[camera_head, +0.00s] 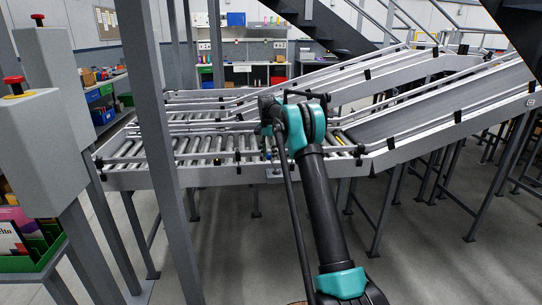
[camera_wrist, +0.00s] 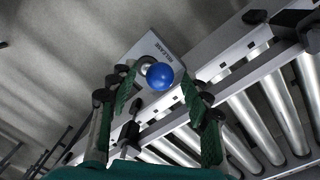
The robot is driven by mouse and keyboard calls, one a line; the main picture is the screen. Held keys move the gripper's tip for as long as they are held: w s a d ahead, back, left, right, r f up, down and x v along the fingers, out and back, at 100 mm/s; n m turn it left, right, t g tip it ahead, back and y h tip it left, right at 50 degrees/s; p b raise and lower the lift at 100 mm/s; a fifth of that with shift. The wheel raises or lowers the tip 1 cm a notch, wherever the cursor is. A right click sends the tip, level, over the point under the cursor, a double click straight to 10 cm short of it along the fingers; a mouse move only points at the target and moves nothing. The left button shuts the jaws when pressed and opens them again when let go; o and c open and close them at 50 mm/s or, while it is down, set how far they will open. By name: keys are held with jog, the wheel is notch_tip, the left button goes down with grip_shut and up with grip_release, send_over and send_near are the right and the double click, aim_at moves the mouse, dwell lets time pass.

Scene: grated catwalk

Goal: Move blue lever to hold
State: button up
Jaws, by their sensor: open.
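The blue lever shows in the wrist view as a round blue knob (camera_wrist: 160,76) on a short pale stem. It stands at a light grey plate (camera_wrist: 150,48) with the printed word RELEASE beside it. The word HOLD is not visible in this view. My gripper (camera_wrist: 159,80) is open, with one green finger on the left of the knob and one on the right. Gaps show between fingers and knob.
A roller conveyor (camera_head: 204,150) runs across the middle, with its metal rollers (camera_wrist: 240,110) close to my gripper in the wrist view. A sloped conveyor (camera_head: 420,107) rises to the right. A grey post (camera_head: 150,120) and a red-button box (camera_head: 25,125) stand left.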

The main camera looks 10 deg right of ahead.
jog(key=shift+c, duration=0.5)
grip_shut()
jog(key=shift+d, duration=0.15)
jog(key=shift+d+r+y, duration=0.15)
jog(key=shift+d+y, duration=0.55)
jog(key=shift+y, duration=0.05)
jog(key=shift+d+r+y, duration=0.15)
jog(key=shift+d+y, duration=0.55)
jog(key=shift+y, duration=0.05)
jog(key=shift+d+f+y, duration=0.2)
jog(key=shift+d+y, duration=0.25)
jog(key=shift+d, duration=0.55)
jog(key=shift+d+f+y, duration=0.25)
jog(key=shift+d+y, duration=0.25)
jog(key=shift+d, duration=0.5)
jog(key=shift+d+f+y, duration=0.2)
jog(key=shift+d+y, duration=0.25)
jog(key=shift+d, duration=0.65)
